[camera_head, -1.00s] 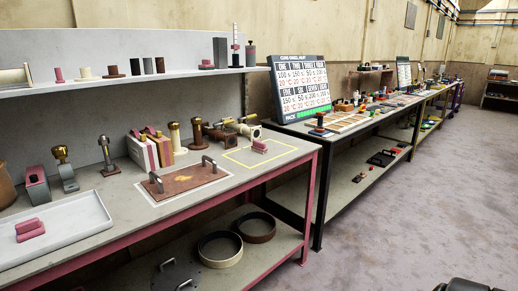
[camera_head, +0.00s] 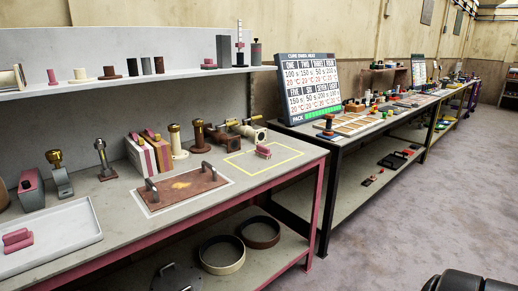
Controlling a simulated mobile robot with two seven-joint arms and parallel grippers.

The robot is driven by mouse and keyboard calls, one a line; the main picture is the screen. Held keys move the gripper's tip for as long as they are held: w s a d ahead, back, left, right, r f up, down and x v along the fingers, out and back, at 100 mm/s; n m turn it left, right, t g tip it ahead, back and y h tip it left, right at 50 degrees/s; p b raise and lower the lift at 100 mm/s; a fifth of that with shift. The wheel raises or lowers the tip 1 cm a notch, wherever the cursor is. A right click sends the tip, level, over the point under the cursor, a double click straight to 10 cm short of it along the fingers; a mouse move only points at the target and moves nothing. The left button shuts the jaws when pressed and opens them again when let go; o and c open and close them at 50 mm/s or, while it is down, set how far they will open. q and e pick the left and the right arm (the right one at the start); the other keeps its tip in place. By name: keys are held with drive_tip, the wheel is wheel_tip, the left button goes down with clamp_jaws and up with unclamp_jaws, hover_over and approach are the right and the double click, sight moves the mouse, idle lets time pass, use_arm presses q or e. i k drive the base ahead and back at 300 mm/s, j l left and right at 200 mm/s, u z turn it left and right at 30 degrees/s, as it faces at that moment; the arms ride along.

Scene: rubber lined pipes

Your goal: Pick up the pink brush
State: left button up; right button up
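One is a small pink block-like piece (camera_head: 263,151) inside a yellow outlined square at the bench's right end. The other is a pink two-part piece (camera_head: 17,240) in a white tray (camera_head: 60,240) at the lower left, cut close to the picture's left edge. I cannot tell for sure which is the pink brush; no bristles show. Neither of my grippers is in view. A dark rounded part shows at the bottom right corner; I cannot tell what it is.
A brown plate with two handles (camera_head: 180,189) lies on the near bench (camera_head: 130,225). Metal stands and upright blocks line its back. A shelf (camera_head: 130,83) overhangs it. Two rings (camera_head: 222,254) sit on the lower shelf.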

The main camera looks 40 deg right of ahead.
sight(262, 151)
drive_tip(key=i+l+u, duration=0.15)
drive_tip(key=l, duration=0.6)
drive_tip(key=i+l+u, duration=0.2)
drive_tip(key=l, duration=0.5)
drive_tip(key=l+u, duration=0.15)
drive_tip(key=l, duration=0.6)
